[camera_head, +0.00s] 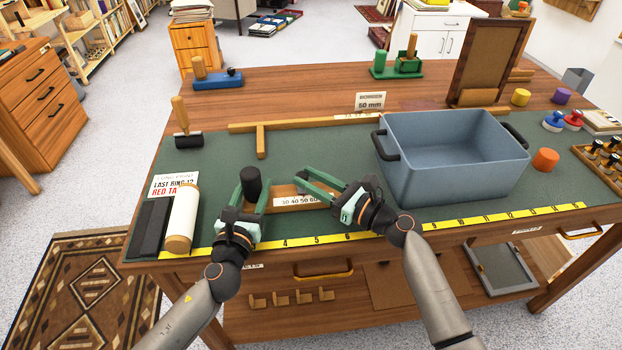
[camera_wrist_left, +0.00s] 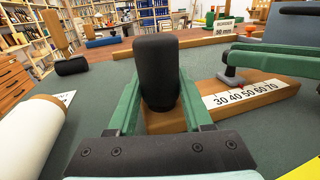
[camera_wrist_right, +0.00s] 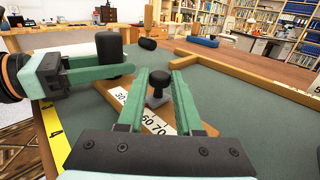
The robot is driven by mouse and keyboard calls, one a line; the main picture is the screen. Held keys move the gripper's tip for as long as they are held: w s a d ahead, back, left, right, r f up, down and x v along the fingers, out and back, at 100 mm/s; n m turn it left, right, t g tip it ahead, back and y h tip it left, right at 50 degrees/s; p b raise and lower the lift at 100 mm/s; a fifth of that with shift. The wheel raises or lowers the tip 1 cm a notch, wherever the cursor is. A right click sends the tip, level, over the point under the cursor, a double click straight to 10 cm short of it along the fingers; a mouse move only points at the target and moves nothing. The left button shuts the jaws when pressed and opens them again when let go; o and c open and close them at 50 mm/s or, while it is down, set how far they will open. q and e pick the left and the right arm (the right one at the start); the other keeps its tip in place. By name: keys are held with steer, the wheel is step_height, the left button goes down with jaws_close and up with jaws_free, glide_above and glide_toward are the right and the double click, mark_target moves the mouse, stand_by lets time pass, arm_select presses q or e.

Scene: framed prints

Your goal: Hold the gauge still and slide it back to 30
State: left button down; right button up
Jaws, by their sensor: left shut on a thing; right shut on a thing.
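The gauge is a wooden bar (camera_wrist_left: 270,90) with a white scale strip (camera_wrist_left: 243,93) reading 30 to 70, lying on the green mat. A thick black handle (camera_head: 251,182) stands upright at its left end. My left gripper (camera_head: 254,190) is shut on this handle, one finger on each side. My right gripper (camera_wrist_right: 160,90) is shut on the knob. In the right wrist view the slider stands between 30 and 60, hiding the marks there; its exact reading cannot be told.
A blue-grey tub (camera_head: 450,165) stands close right of my right gripper. A white roll (camera_head: 183,218) and black block (camera_head: 150,228) lie left. A yellow ruler (camera_head: 470,223) runs along the front edge. A "50 mm" card (camera_head: 370,101) and wooden fence (camera_head: 330,120) are behind.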

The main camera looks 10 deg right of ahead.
mark_target(291, 195)
arm_select(q)
steer(key=shift+r, duration=0.1)
arm_select(e)
jaws_close()
stand_by(0.7)
steer(key=a, duration=0.4)
steer(key=shift+a, duration=0.25)
arm_select(q)
steer(key=shift+d, duration=0.15)
arm_select(e)
steer(key=shift+s, duration=0.1)
steer(key=o, duration=0.8)
jaws_free()
steer(key=shift+c, duration=0.2)
steer(key=shift+o, duration=0.2)
